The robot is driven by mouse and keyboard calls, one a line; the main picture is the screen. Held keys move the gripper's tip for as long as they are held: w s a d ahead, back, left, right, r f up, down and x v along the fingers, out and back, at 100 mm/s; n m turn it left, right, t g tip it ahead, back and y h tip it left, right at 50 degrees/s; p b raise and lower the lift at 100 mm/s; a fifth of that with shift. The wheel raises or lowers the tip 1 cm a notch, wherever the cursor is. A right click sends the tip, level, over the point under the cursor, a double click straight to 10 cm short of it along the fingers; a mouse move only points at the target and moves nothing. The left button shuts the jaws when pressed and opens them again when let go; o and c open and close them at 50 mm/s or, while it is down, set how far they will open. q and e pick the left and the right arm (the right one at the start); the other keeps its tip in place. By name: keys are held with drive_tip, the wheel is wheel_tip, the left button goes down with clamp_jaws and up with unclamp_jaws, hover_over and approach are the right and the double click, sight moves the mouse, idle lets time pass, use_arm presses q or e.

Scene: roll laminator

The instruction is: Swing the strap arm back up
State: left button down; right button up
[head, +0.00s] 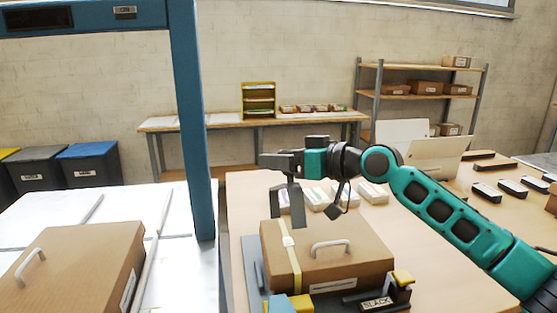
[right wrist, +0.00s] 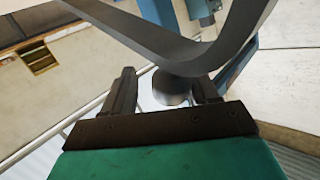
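My right gripper (head: 272,161) reaches in from the right above the strapped cardboard box (head: 345,258), pointing left toward the blue post (head: 190,120). In the right wrist view its two dark fingers (right wrist: 163,88) stand apart, with a round grey knob (right wrist: 172,88) between or just beyond them; contact is unclear. A bent grey bar (right wrist: 185,52) crosses close to that camera. Grey bent metal (head: 296,208), possibly the strap arm, hangs below the gripper in the head view. A pale strap (head: 288,243) runs over the box. My left gripper is not in view.
A block marked SLACK (head: 377,303) stands at the box's front. Small white packs (head: 372,192) lie behind the box. Another box (head: 75,265) sits on the white surface at left. The blue post stands close left of my right gripper. Bare tabletop (head: 440,280) shows at right.

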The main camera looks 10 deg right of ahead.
drive_tip(key=b+v, duration=0.1)
drive_tip(key=v, duration=1.1)
drive_tip(key=shift+d+f, duration=0.1)
